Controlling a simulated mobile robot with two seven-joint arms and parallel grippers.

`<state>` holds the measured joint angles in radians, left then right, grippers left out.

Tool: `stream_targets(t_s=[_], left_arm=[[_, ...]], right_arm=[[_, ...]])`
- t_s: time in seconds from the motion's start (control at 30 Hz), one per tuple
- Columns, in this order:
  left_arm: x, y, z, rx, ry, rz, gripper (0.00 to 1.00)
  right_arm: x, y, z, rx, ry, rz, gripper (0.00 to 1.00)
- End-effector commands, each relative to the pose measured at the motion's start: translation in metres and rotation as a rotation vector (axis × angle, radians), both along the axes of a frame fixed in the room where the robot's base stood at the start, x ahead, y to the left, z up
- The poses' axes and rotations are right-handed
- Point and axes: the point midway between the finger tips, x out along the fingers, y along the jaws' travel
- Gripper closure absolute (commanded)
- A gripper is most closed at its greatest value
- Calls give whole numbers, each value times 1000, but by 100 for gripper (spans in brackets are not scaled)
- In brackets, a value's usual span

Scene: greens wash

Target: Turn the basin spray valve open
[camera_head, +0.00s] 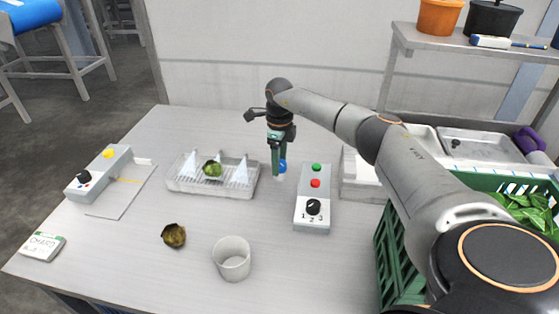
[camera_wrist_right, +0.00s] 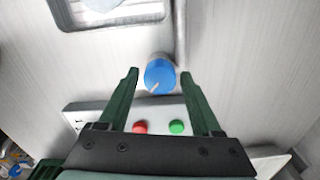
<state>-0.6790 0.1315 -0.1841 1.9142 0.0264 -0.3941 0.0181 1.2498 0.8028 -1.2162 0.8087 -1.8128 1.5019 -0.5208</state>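The spray valve is a round blue knob (camera_wrist_right: 160,75) with a pale pointer line, on a grey pipe. In the head view a small part of the blue knob (camera_head: 282,166) shows beside my right gripper (camera_head: 277,172). In the right wrist view my right gripper (camera_wrist_right: 162,78) is open, with one green finger on each side of the knob and gaps between fingers and knob. A clear basin (camera_head: 180,186) with white spray cones and a green vegetable (camera_head: 213,169) stands left of the gripper. My left gripper is not in view.
A grey control box (camera_head: 313,222) with red and green buttons and a dial stands right of the gripper. Another control box (camera_head: 97,177) is at left. A white cup (camera_head: 232,259) and a brown-green item (camera_head: 174,236) are in front. A green crate (camera_head: 396,250) is at right.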

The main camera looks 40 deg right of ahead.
Motion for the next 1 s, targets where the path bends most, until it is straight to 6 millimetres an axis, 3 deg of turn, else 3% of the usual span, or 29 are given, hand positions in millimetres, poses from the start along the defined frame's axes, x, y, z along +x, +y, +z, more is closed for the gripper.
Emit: stream_targets(t_s=[0.1, 0.47, 1.0], left_arm=[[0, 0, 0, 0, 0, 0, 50], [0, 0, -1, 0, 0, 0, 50], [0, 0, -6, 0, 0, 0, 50]], right_arm=[[0, 0, 0, 0, 1, -1, 21], [0, 0, 9, 0, 0, -2, 21], [0, 0, 111, 0, -1, -1, 21]])
